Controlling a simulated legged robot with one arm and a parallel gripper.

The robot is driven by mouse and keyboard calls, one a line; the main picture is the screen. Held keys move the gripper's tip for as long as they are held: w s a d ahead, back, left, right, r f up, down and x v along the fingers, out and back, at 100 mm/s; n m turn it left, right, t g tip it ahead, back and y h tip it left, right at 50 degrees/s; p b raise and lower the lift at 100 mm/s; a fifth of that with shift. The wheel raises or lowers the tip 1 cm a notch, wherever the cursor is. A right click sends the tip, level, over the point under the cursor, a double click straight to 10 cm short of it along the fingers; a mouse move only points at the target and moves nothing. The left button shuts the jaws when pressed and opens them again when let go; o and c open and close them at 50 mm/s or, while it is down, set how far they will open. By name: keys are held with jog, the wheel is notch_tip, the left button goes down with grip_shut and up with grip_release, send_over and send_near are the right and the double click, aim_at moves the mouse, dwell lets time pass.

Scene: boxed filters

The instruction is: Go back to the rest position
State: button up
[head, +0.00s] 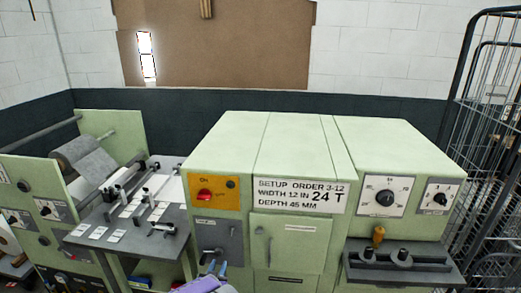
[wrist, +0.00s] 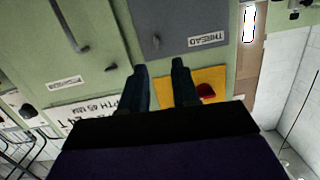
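My gripper (wrist: 159,70) shows in the wrist view with its two dark fingers apart and nothing between them. Behind the fingers is the green machine front, seen turned over, with the yellow switch panel (wrist: 188,85) and its red knob (wrist: 206,91). I cannot tell whether the fingers touch the machine.
The green machine (head: 225,140) fills the middle, with a setup label (head: 298,195) and a grey ledge (head: 405,268) at right. A bench with small tools (head: 125,240) and a roll (head: 85,158) stand left. A wire cage (head: 490,150) stands far right.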

jog(key=s+d+r+n+g+y+b, duration=0.1)
jog(key=s+d+r+g+y, duration=0.1)
jog(key=s+d+r+g, duration=0.3)
jog(key=s+d+r+g+y+b, duration=0.1)
jog(key=s+d+r+g+y, duration=0.25)
jog(key=r, duration=0.35)
jog(key=s+d+r+g+h, duration=0.1)
jog(key=s+d+r+g, duration=0.1)
jog(key=s+d, duration=0.5)
jog(key=s+d+r+g+h+b, duration=0.1)
jog(key=s+d+g, duration=0.3)
jog(key=s, duration=1.4)
jog(key=s+d+r+g+h+b, duration=0.1)
jog(key=s+d+r+g+h, duration=0.1)
jog(key=s+d, duration=0.9)
jog(key=shift+s+r+g, duration=0.4)
jog(key=shift+s+g, duration=0.45)
jog(key=shift+s, duration=0.25)
